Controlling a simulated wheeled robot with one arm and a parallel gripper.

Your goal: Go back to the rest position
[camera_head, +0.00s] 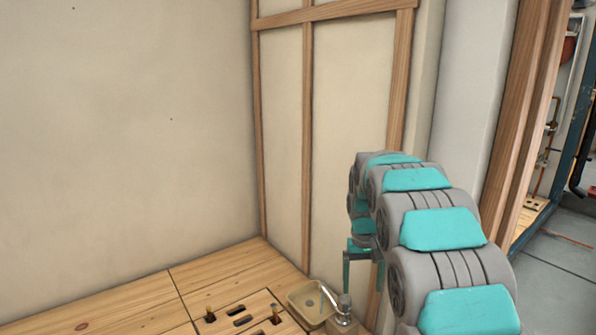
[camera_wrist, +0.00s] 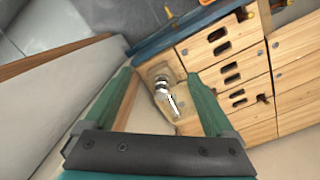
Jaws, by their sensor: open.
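My gripper (camera_head: 362,262) hangs at the end of my raised arm in the head view, in front of the framed wall panel. In the wrist view my gripper (camera_wrist: 158,76) shows its two green fingers spread wide, with nothing held between them. Below and beyond the fingers is a small metal fitting (camera_wrist: 162,86) on a wooden block. The fitting also shows in the head view (camera_head: 345,301), beside a beige tray (camera_head: 312,301). The gripper is apart from both.
A wooden bench top (camera_head: 130,301) with slots and small brass-like pieces fills the lower left. A timber-framed panel (camera_head: 307,130) stands behind. At the right, a wooden post (camera_head: 524,120) borders an opening with pipes and grey floor beyond. The space left of my arm is clear.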

